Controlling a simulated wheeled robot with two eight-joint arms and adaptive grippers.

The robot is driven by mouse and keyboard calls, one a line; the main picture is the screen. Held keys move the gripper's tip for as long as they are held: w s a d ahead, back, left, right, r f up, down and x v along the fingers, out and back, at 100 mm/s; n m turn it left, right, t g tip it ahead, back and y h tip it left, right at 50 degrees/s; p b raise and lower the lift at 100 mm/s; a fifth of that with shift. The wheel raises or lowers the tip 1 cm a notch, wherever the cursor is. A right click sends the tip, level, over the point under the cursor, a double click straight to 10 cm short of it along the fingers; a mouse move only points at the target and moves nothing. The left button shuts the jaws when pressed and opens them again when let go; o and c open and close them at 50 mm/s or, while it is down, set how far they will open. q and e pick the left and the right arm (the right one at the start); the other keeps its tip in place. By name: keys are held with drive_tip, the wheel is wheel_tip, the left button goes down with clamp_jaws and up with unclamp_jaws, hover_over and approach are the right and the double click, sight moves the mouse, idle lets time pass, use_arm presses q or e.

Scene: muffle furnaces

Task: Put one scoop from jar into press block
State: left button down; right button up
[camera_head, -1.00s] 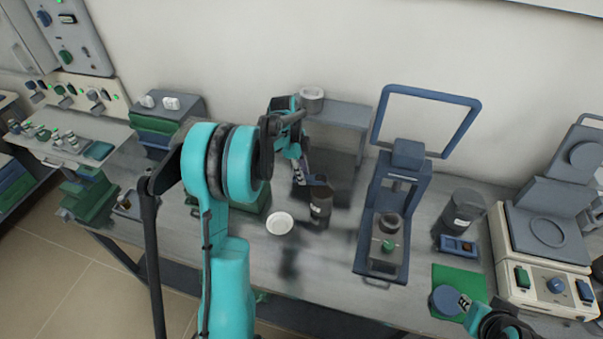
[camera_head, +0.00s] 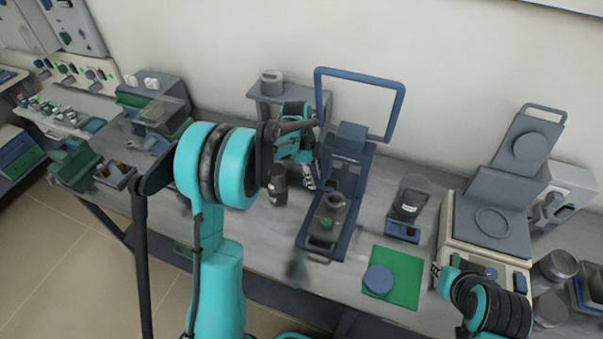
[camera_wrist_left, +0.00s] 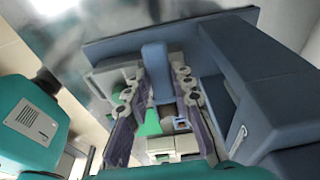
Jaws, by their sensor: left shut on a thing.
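The dark jar (camera_head: 277,187) stands on the bench just left of the press, partly behind my left arm. The blue-grey press (camera_head: 345,180) stands right of it, with a grey block (camera_head: 335,203) and a green knob on its base. My left gripper (camera_head: 309,178) is between the jar and the press, at the press's left side. The left wrist view shows the two fingers (camera_wrist_left: 158,110) close to the press frame (camera_wrist_left: 235,75). My right gripper (camera_head: 440,275) is at lower right, its jaws unclear.
A blue frame (camera_head: 318,100) rises behind the press. A labelled jar (camera_head: 411,197) stands right of it. A green mat (camera_head: 405,275) with a blue disc lies in front. A balance-like device (camera_head: 490,225) is further right. A small shelf (camera_head: 260,95) stands behind.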

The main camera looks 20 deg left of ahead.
use_arm(q)
drive_tip(key=shift+a+f, duration=0.15)
drive_tip(key=shift+f, duration=0.2)
drive_tip(key=shift+a+b+x, duration=0.15)
drive_tip(key=shift+b+x, duration=0.4)
drive_tip(key=shift+x, duration=0.15)
drive_tip(key=shift+a+b+x, duration=0.15)
drive_tip(key=shift+b+x, duration=0.35)
drive_tip(key=shift+x, duration=0.2)
drive_tip(key=shift+d+r+y+p, duration=0.25)
drive_tip(key=shift+r+y+p, duration=0.15)
drive_tip(key=shift+p, duration=0.15)
drive_tip(key=shift+d+r+y+p, duration=0.4)
drive_tip(key=shift+y+p, duration=0.1)
drive_tip(key=shift+y, duration=0.3)
drive_tip(key=shift+a, duration=0.15)
drive_tip(key=shift+a+f, duration=0.1)
drive_tip(key=shift+d+r+y, duration=0.25)
drive_tip(key=shift+r+y, duration=0.05)
drive_tip(key=shift+y, duration=0.5)
drive_tip(key=shift+d+r+y, duration=0.15)
drive_tip(key=shift+r+y, duration=0.1)
drive_tip(key=shift+y, duration=0.25)
